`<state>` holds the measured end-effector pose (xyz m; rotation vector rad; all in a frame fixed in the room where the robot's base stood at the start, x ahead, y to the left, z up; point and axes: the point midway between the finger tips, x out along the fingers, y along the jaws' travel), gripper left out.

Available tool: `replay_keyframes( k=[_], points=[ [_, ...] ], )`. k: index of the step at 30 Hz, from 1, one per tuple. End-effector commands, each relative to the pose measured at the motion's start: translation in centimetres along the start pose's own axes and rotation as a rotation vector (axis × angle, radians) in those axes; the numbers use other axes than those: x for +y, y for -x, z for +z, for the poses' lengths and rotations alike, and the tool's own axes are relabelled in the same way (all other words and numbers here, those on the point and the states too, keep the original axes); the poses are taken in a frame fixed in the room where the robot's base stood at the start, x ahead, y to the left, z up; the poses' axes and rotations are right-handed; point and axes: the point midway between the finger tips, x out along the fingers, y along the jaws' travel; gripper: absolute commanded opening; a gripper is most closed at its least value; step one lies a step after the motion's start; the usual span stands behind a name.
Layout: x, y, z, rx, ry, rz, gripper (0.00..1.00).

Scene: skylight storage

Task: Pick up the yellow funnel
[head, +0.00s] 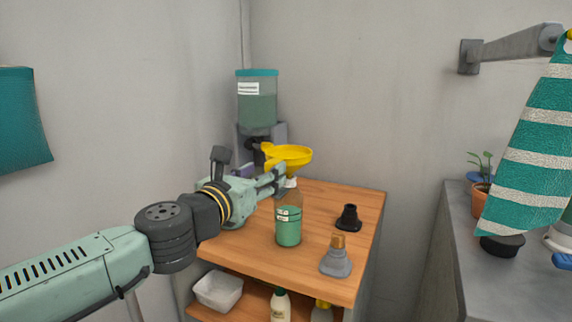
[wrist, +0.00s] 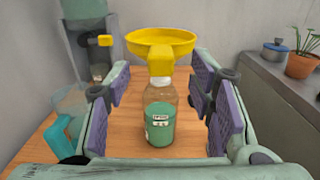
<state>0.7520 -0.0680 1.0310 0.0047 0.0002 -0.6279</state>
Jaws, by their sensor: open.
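The yellow funnel (head: 290,154) has a wide round bowl and appears to sit upright on top of a bottle with a green lower part (head: 288,228). In the wrist view the funnel (wrist: 160,40) is straight ahead, its narrow lower part meeting the top of the bottle (wrist: 160,128). My gripper (head: 279,178) is open, just below the funnel's bowl in the head view. In the wrist view my gripper's purple-padded fingers (wrist: 163,84) stand to the left and right of the funnel's neck and bottle, with visible gaps. Nothing is held.
A dispenser with a teal lid (head: 257,100) stands behind on the wooden cabinet (head: 330,200). A black nozzle-like piece (head: 348,217) and a grey flask-shaped piece (head: 336,262) stand right of the bottle. A white tub (head: 218,291) is on the shelf below. A grey counter (head: 445,270) is at right.

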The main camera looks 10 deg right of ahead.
Motion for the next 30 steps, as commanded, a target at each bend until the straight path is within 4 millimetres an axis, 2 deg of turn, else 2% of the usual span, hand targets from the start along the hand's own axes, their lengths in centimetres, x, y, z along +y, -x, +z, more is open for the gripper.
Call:
replay_keyframes(
  k=[5,15,24,30],
  points=[
    [-0.1,-1.1,0.1,-0.001,0.0,-0.002,0.49],
    [-0.2,-5.5,0.4,-0.001,0.002,-0.003,0.49],
    [-0.1,-5.9,0.3,-0.001,0.0,0.0,0.49],
    [-0.1,-5.9,0.3,-0.001,0.0,-0.001,0.36]
  ],
)
